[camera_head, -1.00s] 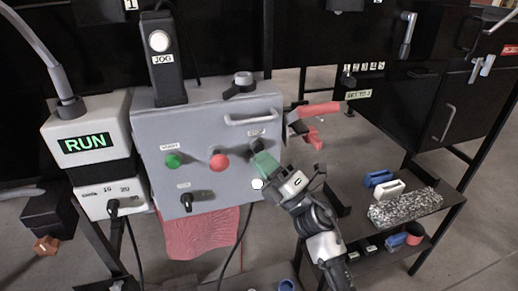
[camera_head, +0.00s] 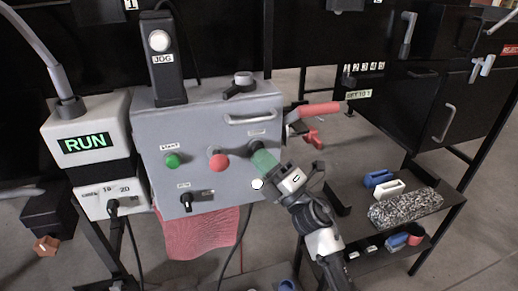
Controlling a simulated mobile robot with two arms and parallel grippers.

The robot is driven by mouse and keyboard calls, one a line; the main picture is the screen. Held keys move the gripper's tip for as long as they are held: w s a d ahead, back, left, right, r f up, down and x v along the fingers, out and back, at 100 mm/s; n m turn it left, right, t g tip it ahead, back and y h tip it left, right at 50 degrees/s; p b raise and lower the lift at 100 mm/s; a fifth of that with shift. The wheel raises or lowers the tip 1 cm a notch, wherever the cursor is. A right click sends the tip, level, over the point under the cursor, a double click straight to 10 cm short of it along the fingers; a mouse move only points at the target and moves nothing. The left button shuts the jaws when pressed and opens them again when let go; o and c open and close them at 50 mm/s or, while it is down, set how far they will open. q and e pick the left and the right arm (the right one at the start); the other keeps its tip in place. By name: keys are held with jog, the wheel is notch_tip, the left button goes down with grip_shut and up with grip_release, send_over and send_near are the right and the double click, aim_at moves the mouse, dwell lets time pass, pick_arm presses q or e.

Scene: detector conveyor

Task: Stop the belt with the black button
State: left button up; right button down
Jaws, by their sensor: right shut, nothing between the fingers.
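The grey control box (camera_head: 208,128) carries a green button (camera_head: 172,160), a red button (camera_head: 219,161) and a black knob (camera_head: 188,201). The black button (camera_head: 257,144) is at the box's right side under a small label, mostly hidden behind my right gripper. My right gripper (camera_head: 263,157) is shut and empty, its green fingertips at the black button. I cannot tell whether they touch it. The display (camera_head: 85,143) at the left reads RUN in green. My left gripper is not in view.
A grey handle (camera_head: 250,118) and a black knob (camera_head: 239,86) sit on the box. A red-handled lever (camera_head: 318,112) sticks out just right of it. A JOG pendant (camera_head: 165,60) stands on top. Shelves (camera_head: 350,204) at the right hold blue and white items.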

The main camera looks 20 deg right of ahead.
jog(key=shift+w, duration=0.2)
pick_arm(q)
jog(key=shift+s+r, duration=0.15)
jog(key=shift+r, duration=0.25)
pick_arm(e)
jog(key=shift+w, duration=0.25)
jog(key=shift+s, duration=0.1)
dwell(0.3)
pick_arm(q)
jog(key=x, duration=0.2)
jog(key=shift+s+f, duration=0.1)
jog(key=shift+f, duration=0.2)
pick_arm(e)
jog(key=shift+s, duration=0.8)
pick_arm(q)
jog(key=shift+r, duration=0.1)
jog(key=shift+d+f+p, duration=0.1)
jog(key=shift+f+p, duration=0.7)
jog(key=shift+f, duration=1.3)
pick_arm(e)
jog(key=shift+s+d, duration=0.1)
jog(key=shift+s, duration=2.4)
